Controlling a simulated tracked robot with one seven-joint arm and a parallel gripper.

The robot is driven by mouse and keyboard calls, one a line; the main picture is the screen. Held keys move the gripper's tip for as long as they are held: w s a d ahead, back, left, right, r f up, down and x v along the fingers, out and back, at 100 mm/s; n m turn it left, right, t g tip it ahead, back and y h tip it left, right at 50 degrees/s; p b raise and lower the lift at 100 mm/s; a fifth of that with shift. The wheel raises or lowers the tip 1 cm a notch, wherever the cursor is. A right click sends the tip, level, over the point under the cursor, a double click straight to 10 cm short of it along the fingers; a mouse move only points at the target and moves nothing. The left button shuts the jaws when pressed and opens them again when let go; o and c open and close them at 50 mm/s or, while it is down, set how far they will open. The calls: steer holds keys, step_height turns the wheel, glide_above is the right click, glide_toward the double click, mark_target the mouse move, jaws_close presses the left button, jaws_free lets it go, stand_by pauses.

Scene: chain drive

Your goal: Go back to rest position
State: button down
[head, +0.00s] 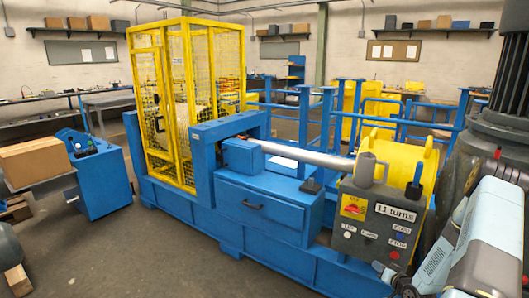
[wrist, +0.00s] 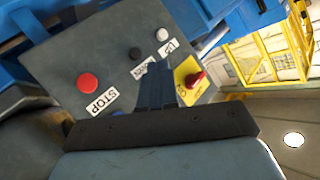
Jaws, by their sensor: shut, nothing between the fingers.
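My gripper (wrist: 157,72) is shut and empty in the wrist view, its dark blue fingers pointing at the grey control panel (wrist: 65,50). The panel carries a red button (wrist: 88,83) beside a STOP label, black and white buttons, and a red rotary knob (wrist: 194,80) on a yellow plate. The fingers overlap part of the panel; I cannot tell whether they touch it. In the head view my arm is at the lower right, close to the panel's front, with the gripper partly cut off by the bottom edge.
The panel sits on a long blue machine (head: 270,215) with a metal shaft (head: 310,157) and a yellow mesh cage (head: 188,100). A yellow spool (head: 402,155) is behind the panel. A cardboard box (head: 33,160) is at left. Open floor (head: 140,255) lies in front.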

steer(key=w+a+r+n+g+h, duration=0.1)
steer(key=a+r+n+g+h, duration=0.1)
steer(key=r, duration=1.2)
steer(key=w+a+r+n+g+h, duration=0.1)
steer(key=a+r+g+h, duration=0.15)
steer(key=r, duration=1.15)
steer(key=s+a+r+g, duration=0.1)
steer(key=s+a+r, duration=0.4)
steer(key=s+r, duration=0.45)
steer(key=s+a+r+g, duration=0.2)
steer(key=s+a+r, duration=0.4)
steer(key=s+r, duration=0.4)
steer(key=s+a+r, duration=0.2)
steer(key=s+a, duration=0.1)
steer(key=s, duration=0.6)
steer(key=s+a+r+g+y, duration=0.1)
steer(key=s+a+r, duration=0.2)
steer(key=s, duration=0.5)
steer(key=shift+s+a, duration=0.4)
steer(key=shift+a, duration=0.2)
steer(key=shift+r, duration=0.1)
